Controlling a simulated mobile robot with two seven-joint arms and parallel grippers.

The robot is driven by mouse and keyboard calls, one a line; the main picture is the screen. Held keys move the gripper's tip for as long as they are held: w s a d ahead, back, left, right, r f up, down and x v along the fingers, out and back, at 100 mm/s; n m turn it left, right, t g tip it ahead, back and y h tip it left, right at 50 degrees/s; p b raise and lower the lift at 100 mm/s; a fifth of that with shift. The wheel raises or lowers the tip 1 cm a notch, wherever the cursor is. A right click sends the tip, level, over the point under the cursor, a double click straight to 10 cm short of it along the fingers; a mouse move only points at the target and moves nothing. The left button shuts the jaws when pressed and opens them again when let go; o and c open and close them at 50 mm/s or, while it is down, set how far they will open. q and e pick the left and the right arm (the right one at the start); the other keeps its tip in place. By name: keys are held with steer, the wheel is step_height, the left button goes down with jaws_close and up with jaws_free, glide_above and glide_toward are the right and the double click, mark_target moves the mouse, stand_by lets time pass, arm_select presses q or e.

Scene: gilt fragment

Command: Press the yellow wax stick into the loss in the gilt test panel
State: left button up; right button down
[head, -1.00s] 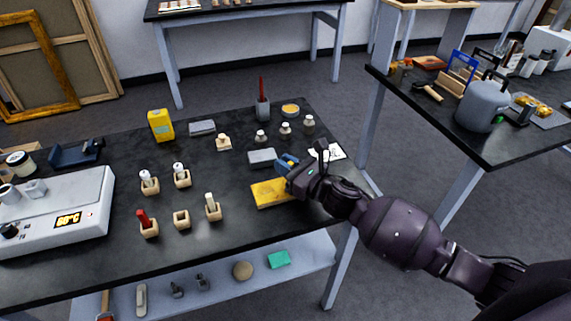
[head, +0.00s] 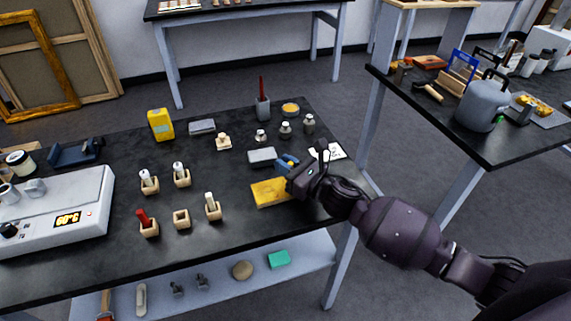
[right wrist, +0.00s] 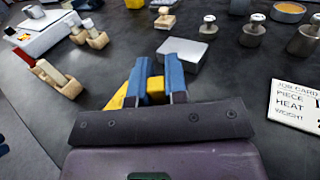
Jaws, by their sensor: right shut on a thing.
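The gilt test panel (head: 268,193) lies flat near the right end of the black table; it also shows in the right wrist view (right wrist: 117,99), largely behind my gripper. The loss in it cannot be made out. My right gripper (head: 288,162) is at the panel's back right edge. In the right wrist view its blue fingers (right wrist: 162,82) are shut on the yellow wax stick (right wrist: 155,88), of which a short piece shows between them. Whether the stick touches the panel cannot be told. My left gripper is not in view.
A grey block (head: 262,157) lies behind the panel. Several small metal weights (head: 285,129) stand further back. A job card (head: 328,152) lies to the right. Clear tabletop lies in front of the panel.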

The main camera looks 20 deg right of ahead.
steer(key=shift+f, duration=0.15)
stand_by(0.7)
stand_by(0.8)
stand_by(0.8)
steer(key=shift+r+p, duration=1)
steer(key=shift+r, duration=0.4)
step_height(320, 180, up, 2)
steer(key=shift+r+p, duration=0.15)
steer(key=shift+p, duration=0.8)
